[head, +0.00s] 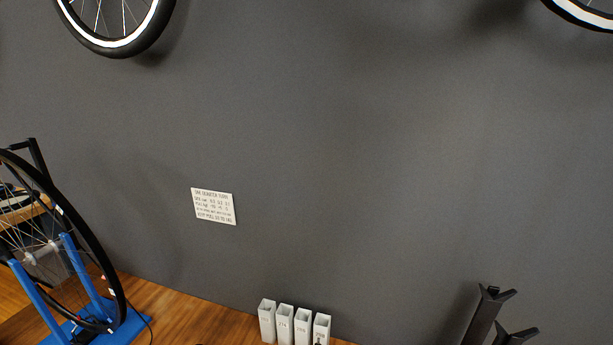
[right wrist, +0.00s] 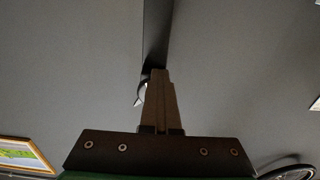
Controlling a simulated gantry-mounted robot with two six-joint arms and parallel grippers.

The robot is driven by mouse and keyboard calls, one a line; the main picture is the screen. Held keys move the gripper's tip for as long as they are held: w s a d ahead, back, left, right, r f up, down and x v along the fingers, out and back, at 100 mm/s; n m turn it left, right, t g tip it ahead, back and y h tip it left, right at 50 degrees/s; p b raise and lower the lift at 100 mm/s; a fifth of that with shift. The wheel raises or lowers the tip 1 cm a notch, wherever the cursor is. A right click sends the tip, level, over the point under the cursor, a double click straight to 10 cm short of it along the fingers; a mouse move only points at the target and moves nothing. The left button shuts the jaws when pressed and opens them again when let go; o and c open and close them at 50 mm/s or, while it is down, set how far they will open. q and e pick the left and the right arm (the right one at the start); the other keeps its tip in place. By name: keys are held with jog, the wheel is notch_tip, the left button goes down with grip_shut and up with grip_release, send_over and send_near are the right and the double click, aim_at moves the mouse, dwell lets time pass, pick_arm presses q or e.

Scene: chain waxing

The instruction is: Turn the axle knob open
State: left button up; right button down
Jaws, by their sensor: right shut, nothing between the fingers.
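I cannot make out an axle knob in either view. My right gripper (right wrist: 158,75) shows in the right wrist view, with its two fingers together and nothing between them. A dark upright bar (right wrist: 157,30) rises behind the fingertips. A small pale curved piece (right wrist: 139,96) shows just left of the fingers; I cannot tell what it is or whether they touch it. Neither gripper can be made out in the head view.
In the head view, a spoked wheel (head: 107,270) sits in a blue stand (head: 84,275) at left. Several white boxes (head: 285,324) stand on the wooden bench (head: 185,308). Dark posts with forked tops (head: 483,316) rise at lower right. A sign (head: 213,206) hangs on the grey wall.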

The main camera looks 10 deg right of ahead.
jog(key=shift+s+d+b, duration=0.4)
jog(key=shift+d+b, duration=0.05)
jog(key=shift+d, duration=0.25)
jog(key=shift+s+d+r, duration=0.15)
jog(key=shift+d+r, duration=0.05)
jog(key=shift+r, duration=0.05)
jog(key=v, duration=0.2)
jog(key=b+v, duration=0.1)
jog(key=v, duration=0.1)
jog(key=f+b+v, duration=0.1)
jog(key=v, duration=0.1)
jog(key=shift+d, duration=0.15)
dwell(0.6)
